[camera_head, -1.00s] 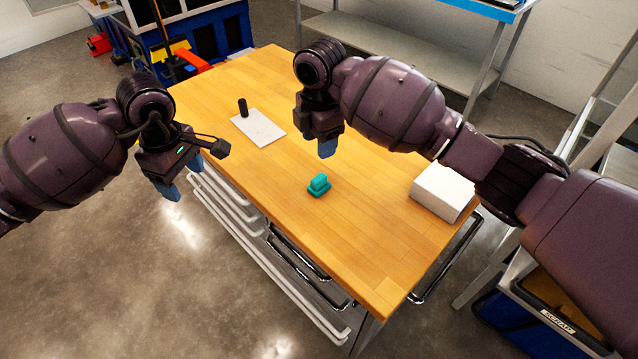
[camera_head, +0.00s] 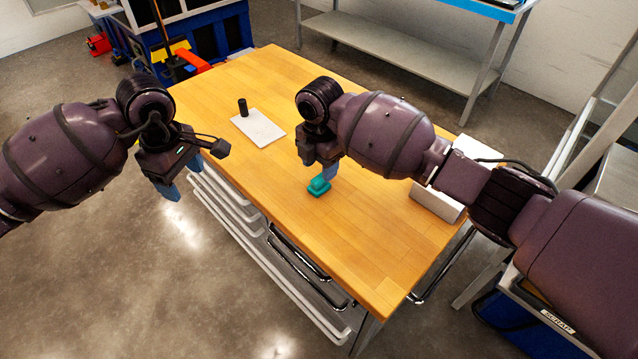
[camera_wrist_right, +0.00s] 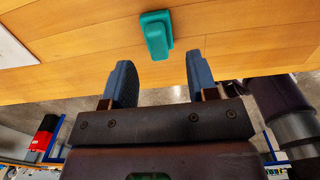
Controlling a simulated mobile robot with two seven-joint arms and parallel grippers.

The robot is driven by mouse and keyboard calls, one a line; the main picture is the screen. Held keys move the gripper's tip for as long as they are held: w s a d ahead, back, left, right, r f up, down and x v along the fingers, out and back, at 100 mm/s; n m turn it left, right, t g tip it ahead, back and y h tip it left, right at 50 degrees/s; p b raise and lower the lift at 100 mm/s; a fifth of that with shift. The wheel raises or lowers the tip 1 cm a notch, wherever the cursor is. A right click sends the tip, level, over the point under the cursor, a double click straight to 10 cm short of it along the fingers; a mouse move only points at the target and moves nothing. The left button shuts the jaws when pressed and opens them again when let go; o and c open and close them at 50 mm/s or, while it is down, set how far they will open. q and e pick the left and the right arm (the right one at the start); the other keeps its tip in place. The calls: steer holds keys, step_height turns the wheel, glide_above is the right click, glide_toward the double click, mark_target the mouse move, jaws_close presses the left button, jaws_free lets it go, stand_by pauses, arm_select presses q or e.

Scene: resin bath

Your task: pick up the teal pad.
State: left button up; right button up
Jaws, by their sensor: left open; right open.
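The teal pad (camera_head: 318,187) lies on the wooden table top, with a raised block on a wider base. It also shows in the right wrist view (camera_wrist_right: 156,36), beyond and between the fingertips. My right gripper (camera_head: 326,168) hangs just above and beside the pad, and its blue finger covers a little of it in the head view. In the right wrist view the right gripper's (camera_wrist_right: 160,75) two blue fingers are wide apart with nothing between them. My left gripper (camera_head: 168,190) is open and empty, off the table's left edge above the floor.
A white sheet (camera_head: 258,128) with a black cylinder (camera_head: 242,107) lies on the left part of the wooden table (camera_head: 370,225). A white box (camera_head: 437,203) stands at the right edge, partly behind my right arm. The table around the pad is clear.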

mark_target(319, 177)
step_height(319, 177, down, 5)
steer(key=shift+w+a, duration=0.1)
steer(key=shift+w, duration=0.05)
jaws_close()
stand_by(0.4)
steer(key=shift+r, duration=0.1)
step_height(319, 177, up, 10)
steer(key=shift+f, duration=0.1)
stand_by(0.3)
